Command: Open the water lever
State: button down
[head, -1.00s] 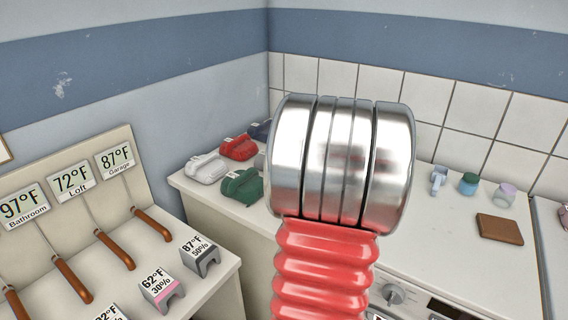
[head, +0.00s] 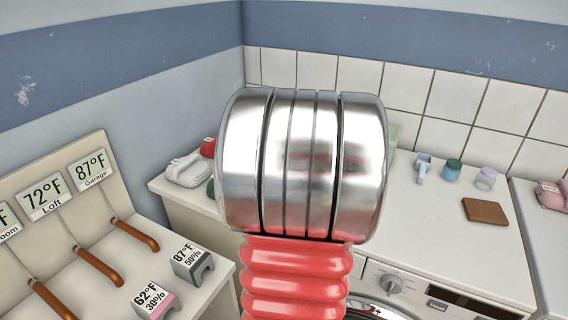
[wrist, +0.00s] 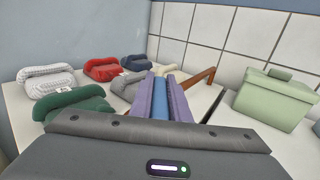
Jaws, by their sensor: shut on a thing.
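A brown lever (wrist: 197,80) with a bent, handle-like end stands over the white counter in the wrist view. My gripper (wrist: 163,78) has purple fingers with a blue strip between them. The exact contact is hidden by the fingers. In the head view my own arm's metal joint and red sleeve hide the gripper and the lever.
Folded towels, white (wrist: 45,80), red (wrist: 103,68) and green (wrist: 75,103), lie left of my gripper. A pale green box (wrist: 275,98) stands to the right. A brown wallet-like item (head: 485,210) lies on the counter (head: 435,235). Tiled wall is behind.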

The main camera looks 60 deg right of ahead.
jog(key=c, duration=1.7)
grip_release()
jog(key=shift+r, duration=0.15)
jog(key=shift+r, duration=4.85)
